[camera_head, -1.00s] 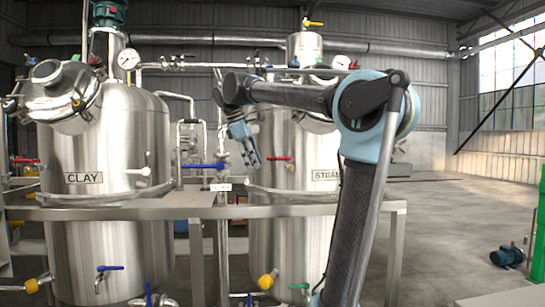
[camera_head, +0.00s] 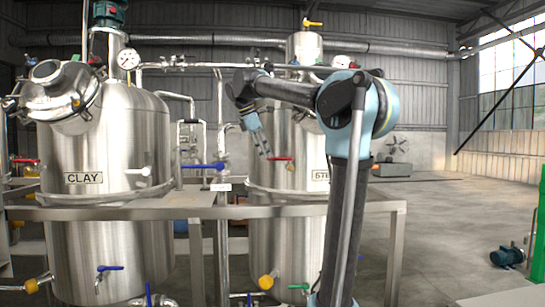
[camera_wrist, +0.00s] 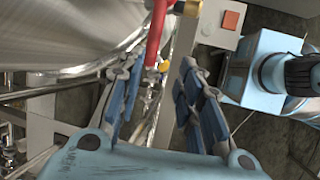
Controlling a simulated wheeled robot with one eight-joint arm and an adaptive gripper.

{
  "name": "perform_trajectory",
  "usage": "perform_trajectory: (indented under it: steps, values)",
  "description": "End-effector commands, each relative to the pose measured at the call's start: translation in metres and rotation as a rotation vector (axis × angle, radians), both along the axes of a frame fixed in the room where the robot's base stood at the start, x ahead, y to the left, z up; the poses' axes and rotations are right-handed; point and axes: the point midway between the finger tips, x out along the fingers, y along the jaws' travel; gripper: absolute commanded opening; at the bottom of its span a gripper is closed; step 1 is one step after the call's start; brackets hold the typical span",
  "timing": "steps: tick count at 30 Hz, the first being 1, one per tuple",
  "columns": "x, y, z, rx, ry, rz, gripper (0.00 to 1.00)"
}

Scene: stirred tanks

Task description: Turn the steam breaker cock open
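The steam tank (camera_head: 270,222) carries a plate reading "STE…" (camera_head: 320,175), its end hidden behind my arm. A cock with a red lever (camera_head: 282,159) sticks out of the tank wall left of this plate; I take it for the steam breaker cock. My gripper (camera_head: 265,153) points down just left of the lever, near it. In the wrist view, my gripper (camera_wrist: 162,68) is open. The red lever (camera_wrist: 156,32) hangs down near the gap between the fingers, with a brass fitting (camera_wrist: 188,7) at its top. I cannot tell whether a finger touches it.
The clay tank (camera_head: 105,140) stands left, with a blue-handled cock (camera_head: 203,166) on a pipe between the tanks. A steel frame rail (camera_head: 125,212) runs in front of both tanks. The floor at right is mostly clear.

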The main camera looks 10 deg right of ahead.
Motion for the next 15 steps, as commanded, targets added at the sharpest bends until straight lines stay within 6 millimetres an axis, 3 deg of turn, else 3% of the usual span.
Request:
perform_trajectory:
  steps: [9, 15]
  values:
    - [0.016, -0.034, 0.0, 0.001, 0.0, -0.003, 0.33]
    - [0.017, -0.037, -0.01, 0.0, 0.0, -0.001, 0.33]
